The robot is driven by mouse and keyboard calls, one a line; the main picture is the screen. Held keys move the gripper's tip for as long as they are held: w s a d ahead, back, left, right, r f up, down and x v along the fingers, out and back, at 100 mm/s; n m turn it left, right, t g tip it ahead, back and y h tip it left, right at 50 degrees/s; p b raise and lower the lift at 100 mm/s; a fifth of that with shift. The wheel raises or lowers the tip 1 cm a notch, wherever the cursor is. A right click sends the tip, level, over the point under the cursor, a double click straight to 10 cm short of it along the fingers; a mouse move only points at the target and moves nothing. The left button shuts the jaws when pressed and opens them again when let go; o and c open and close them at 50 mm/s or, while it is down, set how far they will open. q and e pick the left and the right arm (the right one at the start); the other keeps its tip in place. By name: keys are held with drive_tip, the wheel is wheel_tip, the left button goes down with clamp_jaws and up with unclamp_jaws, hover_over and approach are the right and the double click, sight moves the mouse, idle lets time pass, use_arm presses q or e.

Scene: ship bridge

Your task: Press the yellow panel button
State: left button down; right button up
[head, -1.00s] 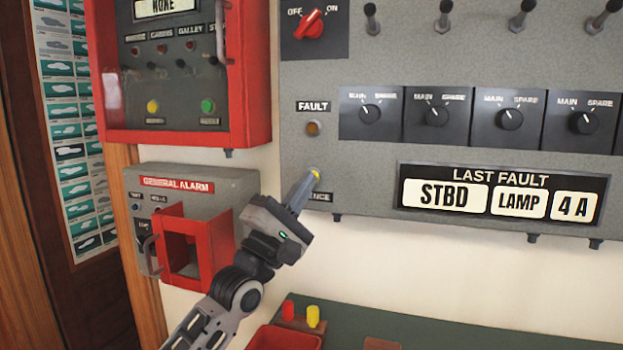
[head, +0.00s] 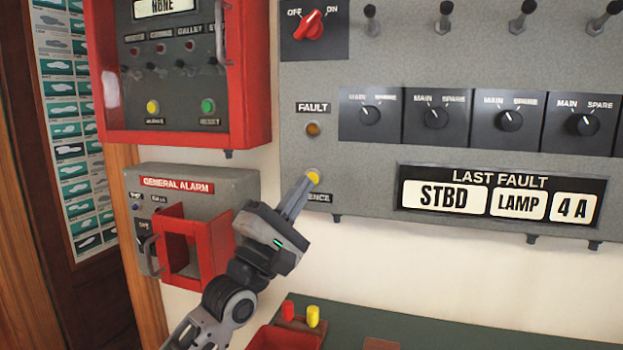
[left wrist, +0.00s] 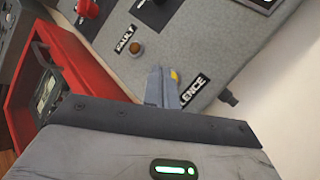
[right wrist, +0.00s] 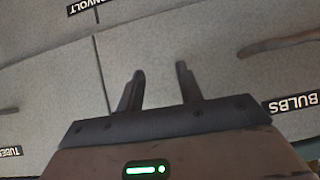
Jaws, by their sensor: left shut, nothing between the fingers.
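The yellow button (head: 313,178) sits on the grey panel below the fault lamp, beside a partly covered label ending in "ENCE". My left gripper (head: 304,183) is shut and empty, its tips just left of and below the button.
Another yellow button (head: 152,107) is in the red-framed box (head: 250,75). The general alarm box (head: 225,185) with its red guard stands left of my left gripper. A red tray (head: 285,338) is below. Grey labelled surfaces (right wrist: 220,45) lie before my right gripper.

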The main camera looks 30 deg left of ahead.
use_arm(q)
drive_tip(key=s, duration=0.2)
drive_tip(key=s+d+p, duration=0.1)
drive_tip(key=s, duration=0.1)
drive_tip(key=shift+s, duration=0.3)
idle(0.7)
